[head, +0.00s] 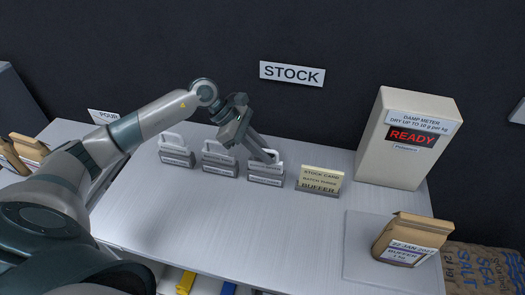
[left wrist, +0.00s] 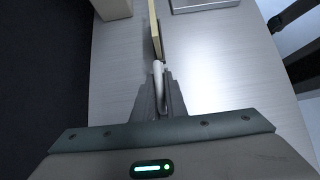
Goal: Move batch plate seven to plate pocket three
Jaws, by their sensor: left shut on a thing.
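Three grey plates with pale loop handles stand in a row on the table: the left plate (head: 176,153), the middle plate (head: 220,159) and the right plate (head: 266,174). Their small lettering is too blurred to read, so I cannot tell which is batch plate seven. My left gripper (head: 268,157) is shut on the handle of the right plate, which still stands at its place in the row. In the left wrist view the pale handle (left wrist: 158,75) lies between the fingers of my left gripper (left wrist: 160,95). No plate pocket three label is readable. My right gripper is not in view.
A cream stock card (head: 320,180) marked BUFFER stands just right of the held plate. The damp meter (head: 400,140) reads READY. A paper bag (head: 408,238) sits on a grey pad (head: 362,258). The table front (head: 230,225) is clear. A STOCK sign (head: 292,74) hangs behind.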

